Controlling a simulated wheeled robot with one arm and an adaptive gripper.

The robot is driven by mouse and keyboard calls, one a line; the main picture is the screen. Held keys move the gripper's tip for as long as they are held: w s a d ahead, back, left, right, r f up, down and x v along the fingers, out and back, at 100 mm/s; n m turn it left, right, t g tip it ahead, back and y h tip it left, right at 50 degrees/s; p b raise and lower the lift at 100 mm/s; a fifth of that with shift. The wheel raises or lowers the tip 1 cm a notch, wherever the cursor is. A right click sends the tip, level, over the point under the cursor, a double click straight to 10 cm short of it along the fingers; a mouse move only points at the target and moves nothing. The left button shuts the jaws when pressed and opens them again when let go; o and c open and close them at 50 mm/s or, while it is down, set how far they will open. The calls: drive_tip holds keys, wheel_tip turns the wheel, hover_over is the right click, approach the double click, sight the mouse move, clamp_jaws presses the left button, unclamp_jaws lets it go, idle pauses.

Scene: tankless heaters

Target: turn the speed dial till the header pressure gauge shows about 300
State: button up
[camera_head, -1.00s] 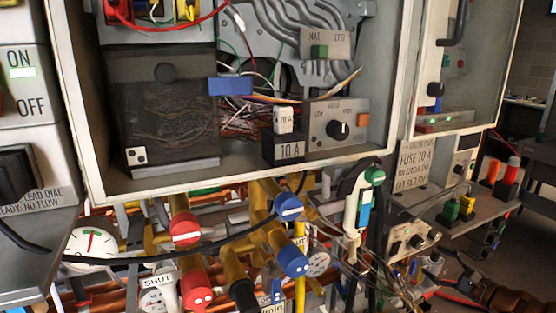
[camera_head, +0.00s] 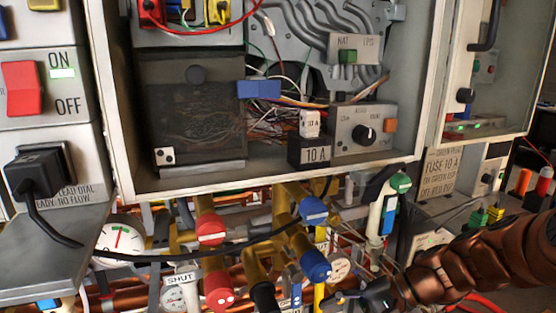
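A black knob (camera_head: 364,134) sits on a grey panel marked LOW inside the open cabinet. I cannot tell whether it is the speed dial. A large white round gauge (camera_head: 120,238) at lower left has a red pointer standing nearly upright near a green mark; its figures are too small to read. Smaller gauges (camera_head: 340,267) show among the pipes, also unreadable. I cannot tell which one is the header pressure gauge. My gripper (camera_head: 346,298) is dark, low among the pipes at the bottom edge, well below the cabinet knob. Its fingers are too unclear to tell open from shut.
Red valve handles (camera_head: 211,230) and blue ones (camera_head: 315,265) crowd the pipes below the cabinet. A black cable (camera_head: 200,252) crosses them. A green-capped tube (camera_head: 389,218) hangs at right. My copper-coloured arm covers part of a grey box (camera_head: 428,239) at lower right.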

drive_tip(key=s+a+f+n+g+h, duration=0.15)
drive_tip(key=s+n+g+h, duration=0.35)
drive_tip(key=s, duration=0.8)
drive_tip(key=s+d+f+n+t+h, duration=0.1)
drive_tip(key=s+d+n+t+h, duration=0.1)
drive_tip(key=s+d+h, duration=0.5)
wheel_tip(320, 180, up, 9)
drive_tip(key=s+y+p, duration=0.1)
drive_tip(key=p, duration=0.8)
drive_tip(key=shift+s+d, duration=0.3)
drive_tip(key=shift+d, duration=0.1)
idle(1.4)
